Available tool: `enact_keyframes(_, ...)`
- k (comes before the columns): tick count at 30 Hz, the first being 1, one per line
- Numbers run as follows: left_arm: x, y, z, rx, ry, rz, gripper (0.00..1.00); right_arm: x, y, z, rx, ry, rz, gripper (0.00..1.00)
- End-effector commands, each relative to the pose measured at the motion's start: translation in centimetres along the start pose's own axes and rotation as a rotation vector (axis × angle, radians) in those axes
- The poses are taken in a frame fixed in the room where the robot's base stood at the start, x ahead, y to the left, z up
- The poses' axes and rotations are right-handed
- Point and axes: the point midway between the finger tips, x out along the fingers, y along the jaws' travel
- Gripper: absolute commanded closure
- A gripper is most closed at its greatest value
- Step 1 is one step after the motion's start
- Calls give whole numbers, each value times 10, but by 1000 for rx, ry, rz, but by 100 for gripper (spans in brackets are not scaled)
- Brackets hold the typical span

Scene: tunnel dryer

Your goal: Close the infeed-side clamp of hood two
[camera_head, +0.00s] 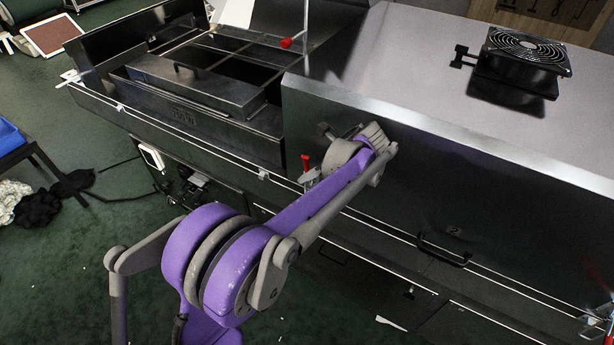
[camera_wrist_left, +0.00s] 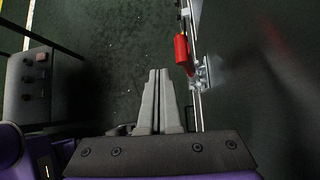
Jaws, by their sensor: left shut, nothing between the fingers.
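The long metal hood (camera_head: 450,170) on the right is down on the dryer body; a small mark, perhaps a 2, shows on its front. A toggle clamp with a red handle (camera_head: 305,161) sits at the hood's left front corner, the handle standing roughly upright. In the left wrist view the red handle (camera_wrist_left: 181,50) and the clamp's metal body (camera_wrist_left: 201,75) lie just right of my fingertips. My left gripper (camera_wrist_left: 158,72) is shut and empty, apart from the handle. In the head view the same gripper (camera_head: 378,138) is before the hood front, right of the clamp, its fingers partly hidden.
Another clamp (camera_head: 592,325) shows partly at the lower right edge. A black handle (camera_head: 445,250) sticks out of the front. A red knob (camera_head: 287,43) is on the open section at left. A fan (camera_head: 527,50) stands on the hood. Green floor in front is mostly free.

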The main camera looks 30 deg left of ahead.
Motion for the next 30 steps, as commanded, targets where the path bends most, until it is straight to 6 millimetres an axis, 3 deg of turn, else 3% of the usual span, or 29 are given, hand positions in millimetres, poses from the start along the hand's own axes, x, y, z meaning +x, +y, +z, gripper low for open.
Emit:
enact_keyframes(5, -11, 2, 9, 0, 0, 0, 100, -1, 0, -1, 0, 0, 0, 68)
enact_keyframes(18, -69, 11, 58, 0, 0, 0, 100, -5, 0, -4, 0, 2, 0, 68)
enact_keyframes(30, -76, 13, 64, 0, 0, 0, 100, -5, 0, -4, 0, 3, 0, 68)
